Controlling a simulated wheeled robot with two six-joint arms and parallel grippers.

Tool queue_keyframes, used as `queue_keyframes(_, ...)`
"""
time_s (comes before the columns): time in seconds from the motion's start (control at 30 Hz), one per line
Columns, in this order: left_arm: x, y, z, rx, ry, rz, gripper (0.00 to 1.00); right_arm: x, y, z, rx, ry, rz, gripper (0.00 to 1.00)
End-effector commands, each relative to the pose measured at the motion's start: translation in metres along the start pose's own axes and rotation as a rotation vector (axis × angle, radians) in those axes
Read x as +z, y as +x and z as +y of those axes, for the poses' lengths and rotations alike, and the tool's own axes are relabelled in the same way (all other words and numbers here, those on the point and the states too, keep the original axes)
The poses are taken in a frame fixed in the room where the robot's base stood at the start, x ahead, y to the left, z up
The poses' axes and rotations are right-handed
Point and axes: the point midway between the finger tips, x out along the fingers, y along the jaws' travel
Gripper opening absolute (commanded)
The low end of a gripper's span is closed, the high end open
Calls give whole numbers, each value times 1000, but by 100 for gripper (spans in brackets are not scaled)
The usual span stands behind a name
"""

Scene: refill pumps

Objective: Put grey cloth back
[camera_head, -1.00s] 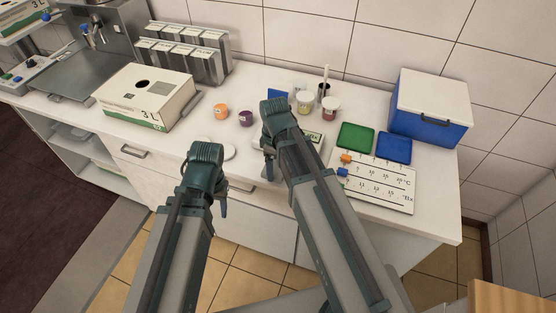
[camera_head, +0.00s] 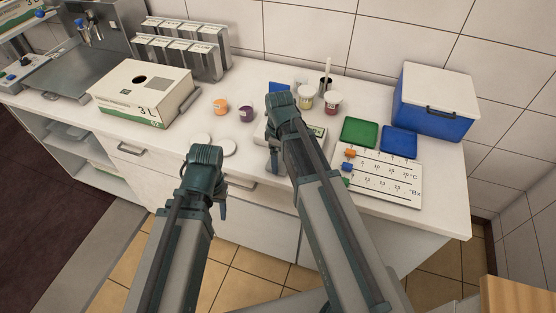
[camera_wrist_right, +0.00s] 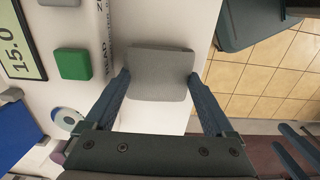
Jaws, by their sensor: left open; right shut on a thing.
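The grey cloth (camera_wrist_right: 160,72), a flat rounded grey square, lies between the two fingers of my right gripper in the right wrist view. My right gripper (camera_wrist_right: 159,78) is shut on it, one finger at each side edge. In the head view my right gripper (camera_head: 272,158) points down over the counter's front part, beside a small device with a display (camera_head: 317,133); my wrist and arm hide much of that spot. My left gripper (camera_head: 221,208) is open and empty, in front of the counter's front edge.
Round white lids (camera_head: 228,147), an orange cup (camera_head: 220,106) and a purple cup (camera_head: 246,114) stand left of my right gripper. Lidded jars (camera_head: 331,103), a green tray (camera_head: 359,132), a blue tray (camera_head: 398,142), a scale board (camera_head: 390,180) and a blue cooler (camera_head: 432,115) are to the right.

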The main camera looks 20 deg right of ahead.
Motion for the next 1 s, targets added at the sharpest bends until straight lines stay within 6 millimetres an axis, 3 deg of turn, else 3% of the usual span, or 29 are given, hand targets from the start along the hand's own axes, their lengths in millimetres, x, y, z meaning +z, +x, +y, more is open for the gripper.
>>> queue_keyframes(0.2,0,5,0,0,0,0,50,0,5,0,0,0,0,36)
queue_keyframes(0.23,0,3,0,0,0,0,50,0,3,0,0,0,0,94)
queue_keyframes(0.27,0,3,0,0,0,0,50,0,3,0,0,0,0,99)
queue_keyframes(0.67,0,-2,0,0,0,0,50,0,-2,0,0,0,0,100)
queue_keyframes(1.0,2,-36,-3,0,0,0,50,0,-36,0,0,0,0,100)
